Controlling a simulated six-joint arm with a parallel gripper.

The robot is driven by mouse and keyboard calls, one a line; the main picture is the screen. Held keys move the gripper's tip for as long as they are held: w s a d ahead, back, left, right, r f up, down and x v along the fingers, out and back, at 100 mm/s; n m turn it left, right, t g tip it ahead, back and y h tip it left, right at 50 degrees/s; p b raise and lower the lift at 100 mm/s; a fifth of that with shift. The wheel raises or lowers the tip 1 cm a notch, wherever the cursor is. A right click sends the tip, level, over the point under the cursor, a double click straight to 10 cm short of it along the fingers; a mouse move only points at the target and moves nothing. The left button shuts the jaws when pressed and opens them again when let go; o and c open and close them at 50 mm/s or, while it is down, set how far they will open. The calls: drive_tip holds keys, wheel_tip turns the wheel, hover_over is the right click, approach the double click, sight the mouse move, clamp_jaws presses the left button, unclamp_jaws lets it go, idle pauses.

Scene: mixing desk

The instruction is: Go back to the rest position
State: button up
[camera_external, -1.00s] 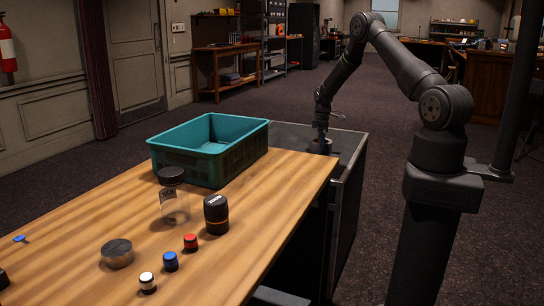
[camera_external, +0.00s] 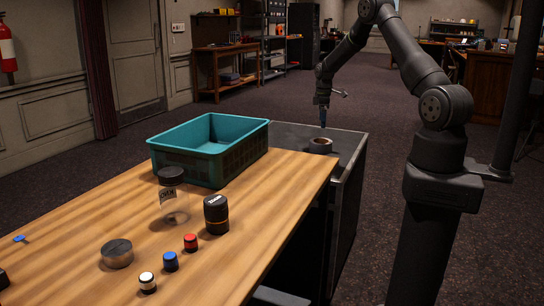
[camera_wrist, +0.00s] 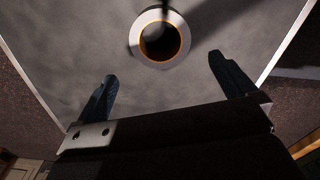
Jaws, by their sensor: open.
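My gripper (camera_external: 323,115) is above the dark grey surface beside the wooden table. In the wrist view my gripper (camera_wrist: 168,92) shows two dark fingers spread apart with nothing between them. A short round, ring-like object (camera_external: 320,145) sits on the grey surface below the fingers, apart from them. In the wrist view this round object (camera_wrist: 137,40) has a pale rim, a thin orange inner ring and a dark centre, and lies beyond the fingertips.
A teal crate (camera_external: 262,128) stands on the wooden table (camera_external: 270,200). A clear jar with a dark lid (camera_external: 172,197), a black canister (camera_external: 216,214), a metal disc (camera_external: 117,254), and red (camera_external: 190,242), blue (camera_external: 171,262) and white (camera_external: 148,283) knobs stand nearer. The grey surface (camera_external: 345,142) around the ring is clear.

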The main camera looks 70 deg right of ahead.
sight(321, 141)
wheel_tip(321, 141, down, 13)
drive_tip(key=shift+r, duration=0.2)
wheel_tip(321, 141, up, 3)
drive_tip(key=shift+f, duration=0.1)
drive_tip(key=shift+r, duration=0.65)
drive_tip(key=shift+f, duration=0.1)
